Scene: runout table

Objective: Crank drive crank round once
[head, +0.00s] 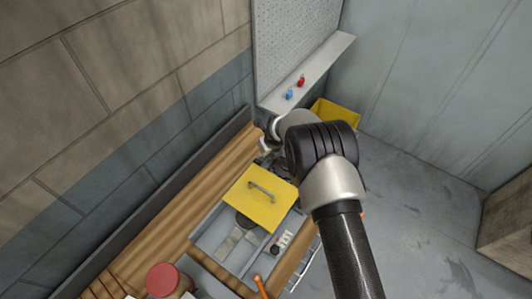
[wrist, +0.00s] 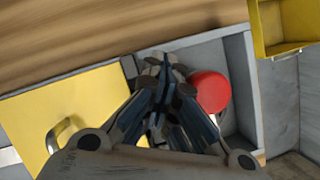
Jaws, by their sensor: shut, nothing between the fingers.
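I cannot make out a drive crank for certain in either view. In the wrist view my gripper (wrist: 165,62) is shut and empty, its fingertips over a grey open tray (wrist: 240,60). A red round-topped thing (wrist: 208,91) stands in the tray just right of the fingers. I cannot tell whether it touches them or whether it is part of a crank. In the head view my gripper (head: 268,148) is mostly hidden behind my arm, at the far end of the tray, beyond the yellow lid (head: 258,206). The lid also shows left of the fingers in the wrist view (wrist: 75,95).
The lid has a grey handle (head: 261,190). Small parts lie in the near part of the tray. A red-topped jar (head: 163,280) and an orange handle (head: 260,287) are nearer. A yellow bin (head: 340,116) and a shelf (head: 320,68) with small blue and red things lie beyond.

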